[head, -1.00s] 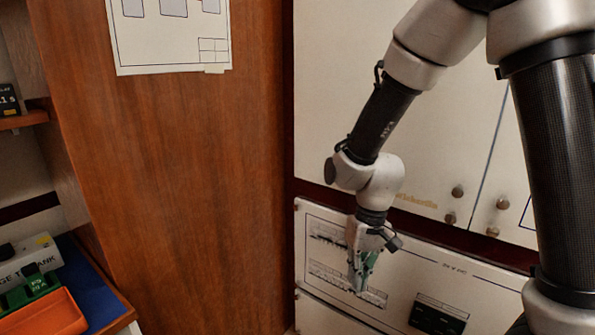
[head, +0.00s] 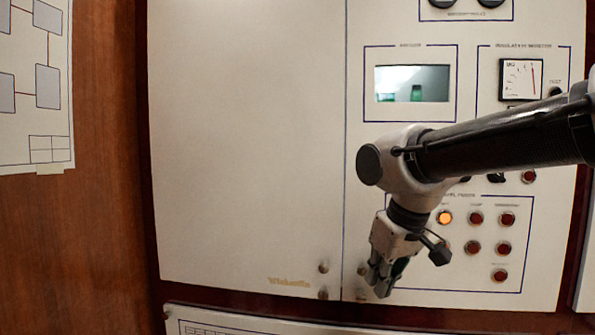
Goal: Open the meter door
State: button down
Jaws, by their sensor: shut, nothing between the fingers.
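A cream panel door with an analog meter (head: 521,79) and a display window (head: 412,84) fills the right side of the head view. This metered door (head: 400,25) appears shut, flush with the blank cream door (head: 245,130) to its left. Small round knobs sit at the bottom of the seam: one on the blank door (head: 323,267) and one on the metered door (head: 362,268). My gripper (head: 381,288) is shut and empty, pointing down in front of the metered door's lower left corner, just right of its knobs. I cannot tell whether it touches the panel.
Red buttons and one lit amber lamp (head: 445,217) are right of my gripper. A lower panel (head: 240,322) runs along the bottom. A wooden wall (head: 75,235) with a posted diagram (head: 35,90) stands at the left. The front of the blank door is clear.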

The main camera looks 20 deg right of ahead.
aim_at(500, 55)
jog(key=z, duration=1.3)
jog(key=i+l+u, duration=0.1)
jog(key=l, duration=0.25)
jog(key=i+l+u, duration=0.1)
jog(key=l, duration=0.3)
jog(key=i+l+u, duration=0.1)
jog(key=l, duration=0.3)
jog(key=i, duration=0.1)
